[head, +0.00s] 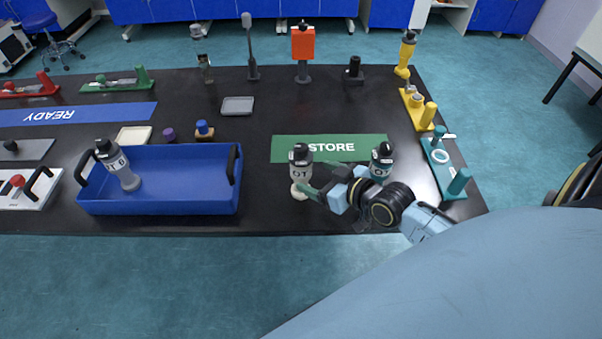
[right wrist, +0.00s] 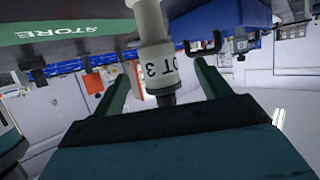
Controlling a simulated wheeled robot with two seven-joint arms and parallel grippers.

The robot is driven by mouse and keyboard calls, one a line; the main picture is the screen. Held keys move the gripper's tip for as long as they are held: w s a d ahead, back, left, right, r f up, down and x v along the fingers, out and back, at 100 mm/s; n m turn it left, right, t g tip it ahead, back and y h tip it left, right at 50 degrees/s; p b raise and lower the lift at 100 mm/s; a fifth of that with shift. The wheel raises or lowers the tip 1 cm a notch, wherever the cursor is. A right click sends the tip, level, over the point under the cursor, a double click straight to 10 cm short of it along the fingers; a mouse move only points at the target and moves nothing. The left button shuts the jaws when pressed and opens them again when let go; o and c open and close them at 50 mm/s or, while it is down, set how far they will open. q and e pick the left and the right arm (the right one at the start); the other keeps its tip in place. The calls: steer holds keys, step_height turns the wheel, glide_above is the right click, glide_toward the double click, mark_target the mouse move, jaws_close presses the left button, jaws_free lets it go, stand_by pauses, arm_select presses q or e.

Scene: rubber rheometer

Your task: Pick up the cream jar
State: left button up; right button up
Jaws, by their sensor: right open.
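The cream jar (head: 299,188) has a dark cap and a grey label. It stands upright at the front edge of the green STORE mat (head: 285,151). My right gripper (head: 313,180) reaches it from the right, with its green fingers open. In the right wrist view, which is upside down, the jar (right wrist: 150,25), labelled "OT 3", sits between the two open fingers (right wrist: 162,85). There is visible room beside each finger; contact is not seen. My left gripper is not in view.
A blue tray (head: 190,208) with a grey jar (head: 120,167) lies to the left. A teal fixture (head: 447,178) and a yellow stand (head: 416,110) are on the right. The table between tray and mat is clear.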

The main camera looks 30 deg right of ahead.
mark_target(309, 171)
steer(key=shift+r+x, duration=0.2)
steer(key=shift+x, duration=3.25)
steer(key=shift+w+d, duration=0.1)
steer(key=shift+d, duration=0.05)
steer(key=c, duration=1.2)
